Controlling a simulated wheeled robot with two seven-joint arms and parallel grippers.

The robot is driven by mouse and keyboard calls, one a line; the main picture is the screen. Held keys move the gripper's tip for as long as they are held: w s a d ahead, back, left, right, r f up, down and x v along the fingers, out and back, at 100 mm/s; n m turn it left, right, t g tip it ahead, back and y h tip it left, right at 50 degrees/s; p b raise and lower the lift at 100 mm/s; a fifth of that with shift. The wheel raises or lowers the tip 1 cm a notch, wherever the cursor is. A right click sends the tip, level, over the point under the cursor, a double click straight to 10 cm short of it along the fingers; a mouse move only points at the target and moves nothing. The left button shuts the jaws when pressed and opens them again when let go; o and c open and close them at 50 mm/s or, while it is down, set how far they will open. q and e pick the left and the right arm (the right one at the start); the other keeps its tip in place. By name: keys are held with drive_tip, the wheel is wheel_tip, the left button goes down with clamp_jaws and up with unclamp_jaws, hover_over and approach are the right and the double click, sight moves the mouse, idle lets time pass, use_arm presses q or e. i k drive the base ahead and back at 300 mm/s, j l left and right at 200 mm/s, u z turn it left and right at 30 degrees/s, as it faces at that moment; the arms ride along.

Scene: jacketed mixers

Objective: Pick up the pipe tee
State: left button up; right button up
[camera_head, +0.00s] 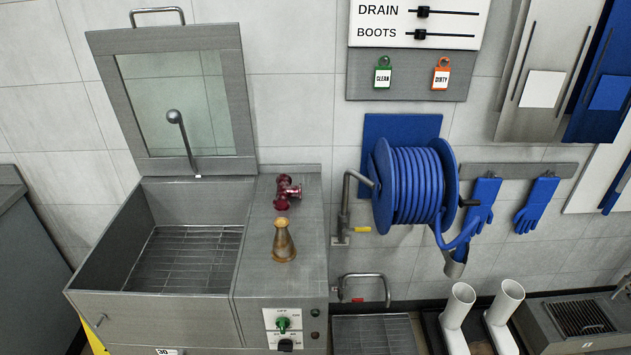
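A dark red metal fitting with flanged ends, which looks like the pipe tee (287,191), sits on the grey metal top beside the open basin. It is near the back of that top, close to the wall. Neither of my grippers can be made out in the head view.
The steel basin (150,305) with a wire rack and raised glass lid (175,100) lies left of the fitting. A blue hose reel (410,185) and a bent pipe are on the wall at right. White boots (457,315) stand lower right. Knobs (283,324) are on the front panel.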

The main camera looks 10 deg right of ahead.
sight(285, 191)
drive_tip(key=i+l, duration=0.1)
drive_tip(key=l, duration=0.75)
drive_tip(key=i+l, duration=0.15)
drive_tip(key=l, duration=0.25)
